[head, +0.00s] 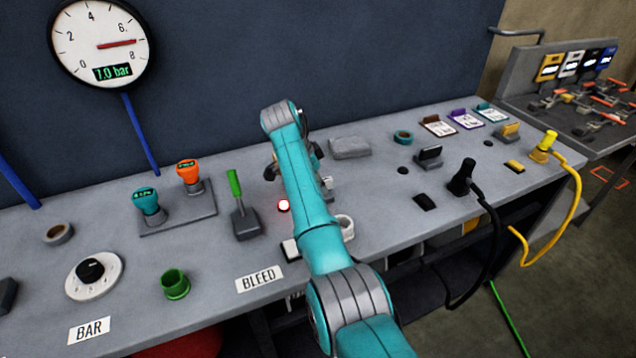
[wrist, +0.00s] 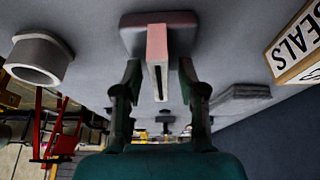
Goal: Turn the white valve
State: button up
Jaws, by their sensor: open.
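In the wrist view a pale lever (wrist: 157,48), which looks like the white valve's handle, stands out from a dark grey rounded base (wrist: 130,32). Its broad face looks pinkish and its narrow edge white. My gripper (wrist: 159,76) is open, with one finger on each side of the lever. Gaps show between the fingers and the lever.
A lit red lamp (head: 284,206) and a green-handled lever (head: 236,190) are left of my arm. A white ring (head: 346,227) is right of it; a gauge (head: 102,44) reads 7.0 bar. The wrist view shows a SEALS box (wrist: 296,45) and a grey slab (wrist: 242,98).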

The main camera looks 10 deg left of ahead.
jog(key=v, duration=1.2)
jog(key=shift+a+f, duration=0.1)
jog(key=shift+f, duration=0.05)
